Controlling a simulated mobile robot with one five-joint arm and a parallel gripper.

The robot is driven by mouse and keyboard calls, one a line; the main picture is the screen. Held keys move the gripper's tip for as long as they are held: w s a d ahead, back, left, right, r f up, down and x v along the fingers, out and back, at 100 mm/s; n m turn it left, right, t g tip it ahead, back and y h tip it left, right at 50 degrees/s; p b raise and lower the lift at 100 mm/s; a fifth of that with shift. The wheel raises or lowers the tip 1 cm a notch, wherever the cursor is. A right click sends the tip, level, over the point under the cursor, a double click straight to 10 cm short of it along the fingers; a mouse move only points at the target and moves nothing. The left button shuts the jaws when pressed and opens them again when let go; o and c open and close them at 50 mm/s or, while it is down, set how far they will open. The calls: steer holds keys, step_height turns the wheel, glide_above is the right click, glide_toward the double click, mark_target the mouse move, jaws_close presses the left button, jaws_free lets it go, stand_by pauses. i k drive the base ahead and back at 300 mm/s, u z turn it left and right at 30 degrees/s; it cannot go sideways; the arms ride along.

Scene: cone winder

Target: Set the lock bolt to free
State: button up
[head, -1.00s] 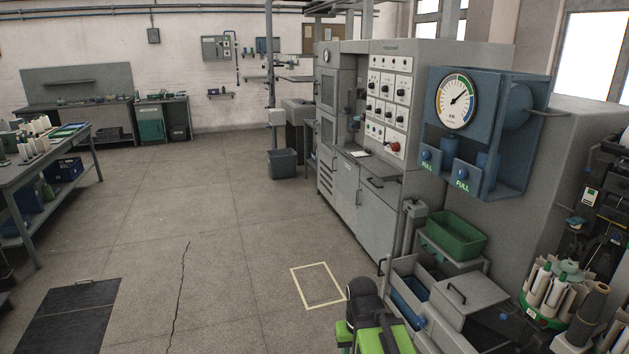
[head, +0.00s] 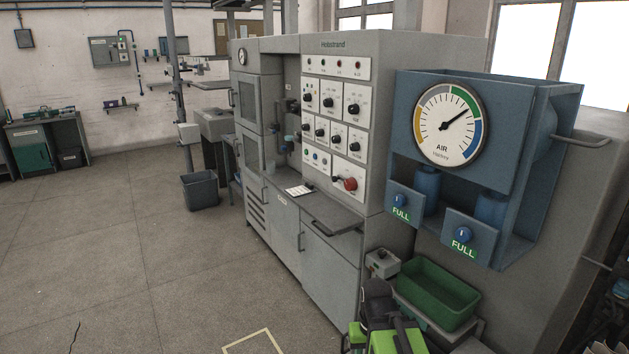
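I cannot pick out a lock bolt in the head view, nor any marking that reads "free". The grey control cabinet (head: 332,250) stands in the middle, with a panel of dials and knobs. A red knob (head: 350,184) sits low on this panel. My folded arm, black and green, shows at the bottom edge, to the right of the middle. I cannot make out gripper fingers on it or whether they are open. No contact between my arm and the cabinet shows.
A blue air gauge unit (head: 400,90) with two "FULL" tags stands at the right. Below it is a green bin (head: 438,293). A dark waste bin (head: 200,190) stands left of the cabinet. The floor (head: 130,260) at the left is clear.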

mark_target(334, 179)
steer(key=u, duration=0.65)
steer(key=i, duration=1.3)
steer(key=u, duration=1)
steer(key=i, duration=1.05)
steer(key=z, duration=0.15)
